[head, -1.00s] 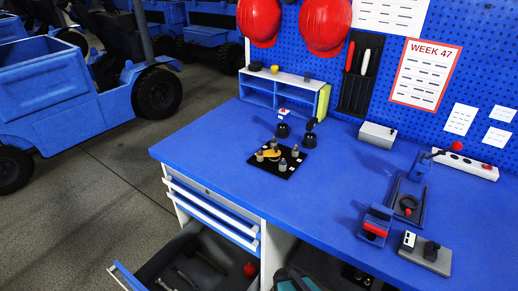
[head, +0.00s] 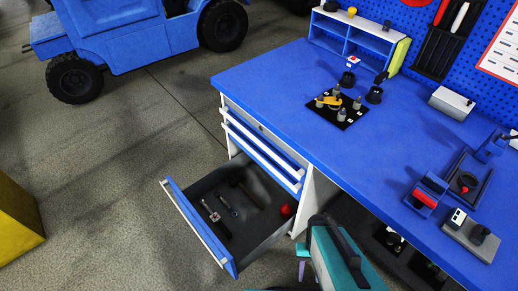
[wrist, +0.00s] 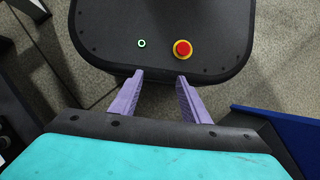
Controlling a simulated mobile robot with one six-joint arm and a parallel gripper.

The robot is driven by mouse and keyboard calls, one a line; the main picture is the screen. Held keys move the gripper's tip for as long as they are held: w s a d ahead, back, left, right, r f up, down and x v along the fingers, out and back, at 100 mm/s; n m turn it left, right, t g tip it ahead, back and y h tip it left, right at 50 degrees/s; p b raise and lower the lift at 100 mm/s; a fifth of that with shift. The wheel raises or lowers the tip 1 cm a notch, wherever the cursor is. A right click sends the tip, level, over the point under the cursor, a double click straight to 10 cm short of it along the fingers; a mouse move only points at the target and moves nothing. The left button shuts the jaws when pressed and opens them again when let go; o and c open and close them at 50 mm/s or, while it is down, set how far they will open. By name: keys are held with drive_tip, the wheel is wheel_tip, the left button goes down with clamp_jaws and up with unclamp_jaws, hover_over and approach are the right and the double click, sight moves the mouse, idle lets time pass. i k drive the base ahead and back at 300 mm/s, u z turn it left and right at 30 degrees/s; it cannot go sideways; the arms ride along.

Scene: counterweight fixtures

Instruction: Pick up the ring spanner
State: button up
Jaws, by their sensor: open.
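The open drawer (head: 180,216) under the blue bench holds several dark and grey tools. A slim grey tool (head: 228,205) in its middle looks like the ring spanner, but it is too small to be sure. A thicker metal tool (head: 211,212), perhaps another spanner, lies to its left. My gripper (wrist: 160,76) is open and empty in the wrist view, its two purple fingers apart over my own base. In the head view it hangs low beside the bench, to the right of the drawer and apart from it, partly hidden by my teal arm.
A hammer-like tool (head: 246,190) and a red item (head: 286,210) also lie in the drawer. Free floor lies left of the drawer.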

sight(224, 202)
drive_tip(key=u, duration=0.15)
drive_tip(key=k, duration=0.55)
drive_tip(key=u, duration=0.45)
drive_tip(key=k, duration=0.8)
drive_tip(key=u, duration=0.3)
drive_tip(key=i, duration=0.7)
drive_tip(key=u, duration=0.75)
drive_tip(key=i, duration=0.65)
drive_tip(key=u, duration=0.45)
